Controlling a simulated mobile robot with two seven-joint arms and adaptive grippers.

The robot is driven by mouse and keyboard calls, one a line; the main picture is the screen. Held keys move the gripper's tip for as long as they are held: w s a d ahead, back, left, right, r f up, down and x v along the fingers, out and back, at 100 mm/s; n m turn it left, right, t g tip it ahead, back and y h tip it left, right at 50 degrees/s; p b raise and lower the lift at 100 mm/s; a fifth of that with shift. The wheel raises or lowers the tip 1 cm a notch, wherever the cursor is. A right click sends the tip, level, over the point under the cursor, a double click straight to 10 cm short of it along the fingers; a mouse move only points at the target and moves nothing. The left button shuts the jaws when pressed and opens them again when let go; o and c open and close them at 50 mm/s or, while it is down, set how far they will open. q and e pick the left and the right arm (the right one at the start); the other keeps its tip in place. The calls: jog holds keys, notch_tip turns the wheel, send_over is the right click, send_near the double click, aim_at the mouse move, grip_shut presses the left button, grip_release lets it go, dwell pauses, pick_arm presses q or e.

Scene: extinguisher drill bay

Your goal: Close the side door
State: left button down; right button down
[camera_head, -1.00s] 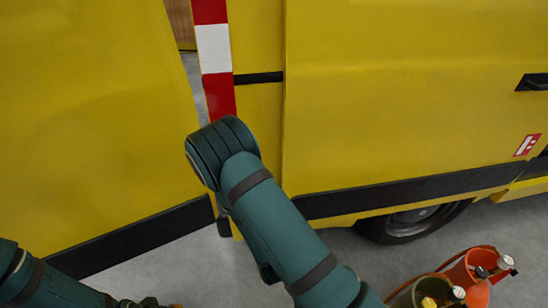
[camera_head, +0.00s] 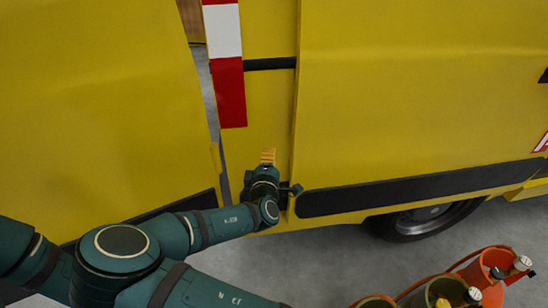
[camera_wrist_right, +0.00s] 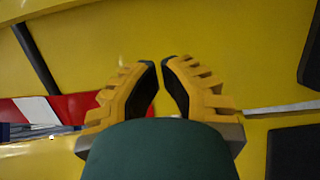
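A yellow vehicle side fills the head view. A large left yellow panel (camera_head: 95,110) stands apart from the body, with a narrow wedge of floor showing between. A large right yellow panel (camera_head: 420,90) has a raised vertical edge. I cannot tell for sure which panel is the side door. My right gripper (camera_head: 267,158) is low in front of the narrow yellow strip (camera_head: 265,100) between them. In the wrist view its fingertips (camera_wrist_right: 160,65) nearly meet, with nothing between them, facing a yellow surface. Whether they touch it is unclear. My left gripper is out of view.
A red-and-white striped bar (camera_head: 229,90) hangs beside the gap. A black wheel (camera_head: 425,218) is under the right panel. Orange buckets (camera_head: 490,268) holding extinguishers stand on the floor at lower right. Grey floor is clear between wheel and gripper.

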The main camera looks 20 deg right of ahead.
aim_at(287, 133)
jog(key=x, duration=0.8)
jog(key=shift+s+d+b, duration=0.1)
jog(key=shift+d+b, duration=0.15)
jog(key=shift+b, duration=0.15)
jog(key=shift+s+d, duration=0.2)
jog(key=shift+d, duration=0.4)
jog(key=shift+s+d, duration=0.2)
jog(key=shift+d, duration=0.35)
jog(key=shift+s+d, duration=0.2)
jog(key=shift+d, duration=0.35)
jog(key=shift+d, duration=0.1)
